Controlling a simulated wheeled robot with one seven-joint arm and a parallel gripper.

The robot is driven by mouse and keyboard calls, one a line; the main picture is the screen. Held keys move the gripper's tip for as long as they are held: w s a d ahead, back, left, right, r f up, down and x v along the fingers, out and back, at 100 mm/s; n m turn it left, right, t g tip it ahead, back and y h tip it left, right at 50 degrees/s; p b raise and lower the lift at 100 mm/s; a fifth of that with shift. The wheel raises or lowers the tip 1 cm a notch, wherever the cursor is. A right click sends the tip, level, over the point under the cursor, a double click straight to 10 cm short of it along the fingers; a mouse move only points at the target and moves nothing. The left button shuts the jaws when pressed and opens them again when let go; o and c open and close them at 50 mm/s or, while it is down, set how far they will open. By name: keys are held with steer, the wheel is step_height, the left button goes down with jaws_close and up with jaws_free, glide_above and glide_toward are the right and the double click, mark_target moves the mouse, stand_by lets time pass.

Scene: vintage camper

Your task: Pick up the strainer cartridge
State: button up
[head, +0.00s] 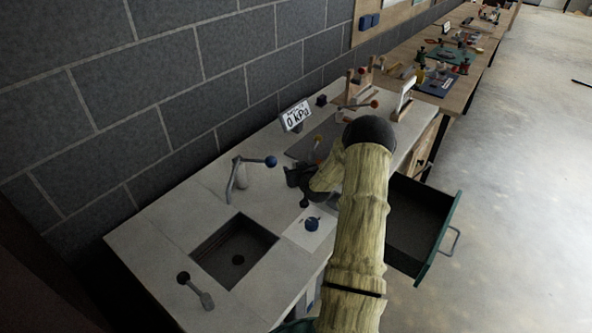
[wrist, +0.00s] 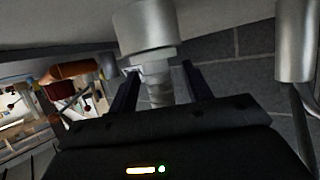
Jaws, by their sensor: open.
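My gripper (head: 293,176) is low over the worktop in the head view, beside the sink, partly hidden by my own arm. In the wrist view my gripper (wrist: 160,75) is open, with one dark finger on each side of a narrow, ribbed grey stem (wrist: 160,88). The stem joins a wider grey metal cylinder (wrist: 145,28) above it in the picture. I cannot tell whether this piece is the strainer cartridge, or whether the fingers touch it. I cannot make out the strainer cartridge in the head view.
The sink (head: 235,252) and a blue-knobbed faucet (head: 240,175) are nearby. A pressure display (head: 296,116) stands near the wall. An open green drawer (head: 425,225) juts out at right. Another grey cylinder (wrist: 296,40) and an orange piece (wrist: 75,72) flank the wrist view.

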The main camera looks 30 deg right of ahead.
steer(key=shift+x, duration=0.9)
steer(key=shift+c, duration=0.3)
steer(key=c, duration=1)
